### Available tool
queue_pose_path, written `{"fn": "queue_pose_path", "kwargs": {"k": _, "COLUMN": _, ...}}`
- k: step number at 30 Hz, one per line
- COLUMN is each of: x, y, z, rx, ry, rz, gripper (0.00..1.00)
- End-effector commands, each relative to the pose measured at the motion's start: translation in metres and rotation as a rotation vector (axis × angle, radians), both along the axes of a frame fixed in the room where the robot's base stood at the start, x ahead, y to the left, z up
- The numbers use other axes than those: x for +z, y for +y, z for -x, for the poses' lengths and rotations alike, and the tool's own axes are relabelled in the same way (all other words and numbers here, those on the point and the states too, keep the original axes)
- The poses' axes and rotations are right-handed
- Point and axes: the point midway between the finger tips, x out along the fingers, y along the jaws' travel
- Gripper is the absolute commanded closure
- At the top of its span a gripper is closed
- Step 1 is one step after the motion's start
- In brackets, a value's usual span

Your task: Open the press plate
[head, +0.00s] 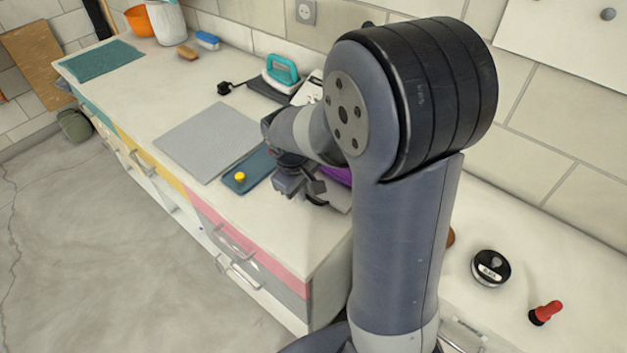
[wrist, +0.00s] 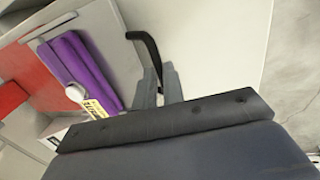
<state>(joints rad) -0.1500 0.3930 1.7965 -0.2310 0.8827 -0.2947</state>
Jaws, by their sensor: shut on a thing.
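In the wrist view, my gripper's grey fingers (wrist: 160,82) are shut around the lower end of a black curved handle (wrist: 145,48). The handle meets the edge of a light grey plate (wrist: 98,18), which I take for the press plate. A purple padded piece (wrist: 80,65) lies against this plate; it also shows behind my gripper in the head view (head: 337,176). My arm hides most of the press in the head view.
A grey mat (head: 208,140) lies left of the press. A teal iron (head: 281,74) stands behind, near a wall socket (head: 306,11). A black round tin (head: 491,267) and a red-handled brush (head: 546,312) are at the right. Drawers with handles (head: 235,243) face the open floor.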

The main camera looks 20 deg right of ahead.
Motion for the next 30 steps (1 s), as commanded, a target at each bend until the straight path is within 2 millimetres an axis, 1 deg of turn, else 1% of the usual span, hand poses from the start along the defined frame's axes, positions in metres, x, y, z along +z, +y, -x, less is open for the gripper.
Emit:
{"fn": "queue_pose_path", "kwargs": {"k": 8, "x": 0.001, "y": 0.0, "z": -0.001, "rx": 0.0, "ry": -0.005, "rz": -0.001, "gripper": 1.0}}
{"fn": "queue_pose_path", "kwargs": {"k": 9, "x": 0.001, "y": 0.0, "z": -0.001, "rx": 0.0, "ry": -0.005, "rz": -0.001, "gripper": 0.87}}
{"fn": "queue_pose_path", "kwargs": {"k": 16, "x": 0.001, "y": 0.0, "z": -0.001, "rx": 0.0, "ry": -0.003, "rz": -0.001, "gripper": 0.68}}
{"fn": "queue_pose_path", "kwargs": {"k": 22, "x": 0.0, "y": 0.0, "z": -0.001, "rx": 0.0, "ry": -0.002, "rz": 0.0, "gripper": 0.68}}
{"fn": "queue_pose_path", "kwargs": {"k": 25, "x": 0.004, "y": 0.001, "z": 0.0, "rx": -0.001, "ry": -0.002, "rz": 0.0, "gripper": 0.68}}
{"fn": "queue_pose_path", "kwargs": {"k": 28, "x": 0.015, "y": 0.002, "z": 0.0, "rx": 0.001, "ry": -0.005, "rz": 0.0, "gripper": 0.68}}
{"fn": "queue_pose_path", "kwargs": {"k": 30, "x": 0.027, "y": 0.005, "z": 0.002, "rx": 0.001, "ry": -0.007, "rz": -0.001, "gripper": 0.68}}
